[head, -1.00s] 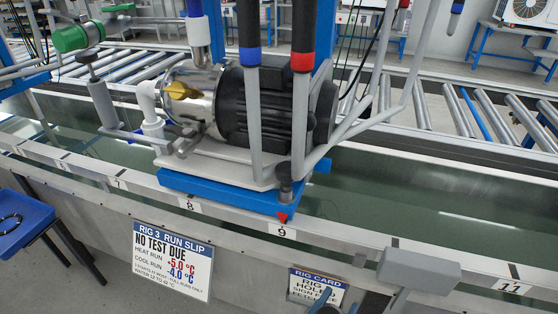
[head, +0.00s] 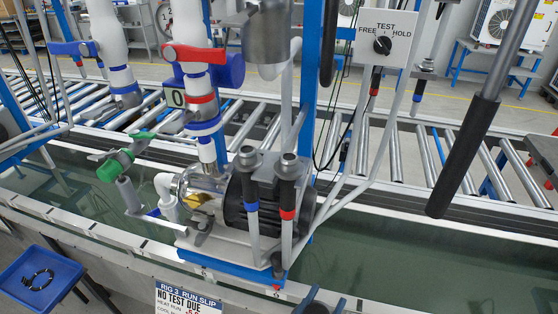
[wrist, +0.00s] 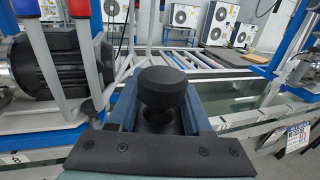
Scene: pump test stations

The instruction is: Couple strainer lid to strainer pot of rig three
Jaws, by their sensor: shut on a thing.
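My gripper (wrist: 163,118) is shut on a black round-topped knob (wrist: 163,88) in the wrist view. This knob seems to belong to the strainer lid; the rest of it is hidden between the blue-grey fingers. Rig three's pump, with a black ribbed motor (head: 238,207), stands on a blue base in the head view. At the motor's left end is a shiny, partly see-through body with a yellow part inside, apparently the strainer pot (head: 187,186). The motor also shows at left in the wrist view (wrist: 52,62). The held knob is apart from the pump.
Two upright handles with blue (head: 251,206) and red (head: 287,214) bands stand before the motor. A green-handled valve (head: 113,168) is at the pump's left. A blue tray (head: 62,268) holds a black ring. A dark-sleeved bar (head: 462,155) hangs at right. A water trough runs alongside.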

